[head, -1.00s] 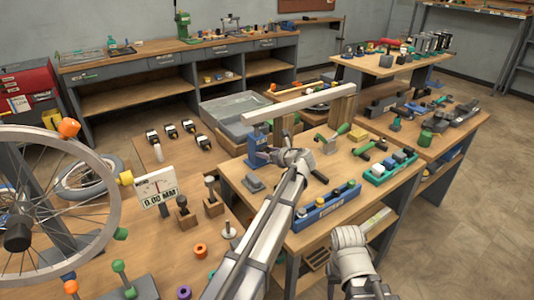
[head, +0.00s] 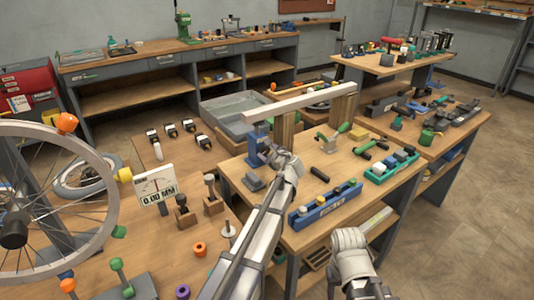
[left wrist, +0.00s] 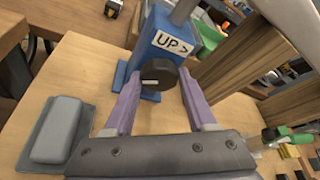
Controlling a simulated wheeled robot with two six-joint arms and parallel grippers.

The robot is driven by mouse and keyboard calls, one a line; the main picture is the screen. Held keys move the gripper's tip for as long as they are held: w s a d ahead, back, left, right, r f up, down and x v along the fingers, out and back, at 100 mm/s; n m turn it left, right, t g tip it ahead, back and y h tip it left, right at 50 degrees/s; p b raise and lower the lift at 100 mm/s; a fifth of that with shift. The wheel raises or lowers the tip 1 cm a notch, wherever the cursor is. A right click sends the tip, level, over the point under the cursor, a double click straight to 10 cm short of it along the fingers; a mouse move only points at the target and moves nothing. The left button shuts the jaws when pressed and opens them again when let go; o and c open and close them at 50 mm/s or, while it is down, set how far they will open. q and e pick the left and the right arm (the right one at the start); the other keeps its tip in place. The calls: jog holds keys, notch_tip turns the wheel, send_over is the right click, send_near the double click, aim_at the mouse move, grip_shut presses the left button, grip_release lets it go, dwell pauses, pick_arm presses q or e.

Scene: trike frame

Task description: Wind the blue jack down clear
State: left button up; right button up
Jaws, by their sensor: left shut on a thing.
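The blue jack (head: 254,148) stands upright at the left end of the near bench, below the left end of a pale beam (head: 300,102). In the left wrist view, the jack (left wrist: 158,48) has a label reading "UP >" and a grey post rising out of frame. A dark round knob (left wrist: 157,77) with a white mark is on its face. My left gripper (left wrist: 160,88) has its purple fingers on either side of this knob, shut on it. In the head view, the left gripper (head: 280,157) hides the knob. My right gripper (head: 350,241) is low in the head view, its fingers unclear.
Wooden blocks (head: 344,108) stand under the beam. A grey pad (left wrist: 57,130) lies beside the jack. A blue tray (head: 325,205) and a green tray (head: 391,167) hold parts on the bench. A dial marked 0.00 MM (head: 156,188) and a spoked wheel (head: 13,235) are at left.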

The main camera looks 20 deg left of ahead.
dwell(0.4)
pick_arm(q)
jog(key=o, duration=1.4)
jog(key=shift+c, duration=0.2)
jog(key=p+v, duration=0.2)
jog(key=v, duration=0.5)
jog(key=shift+s+d, duration=0.2)
jog(key=shift+s, duration=0.15)
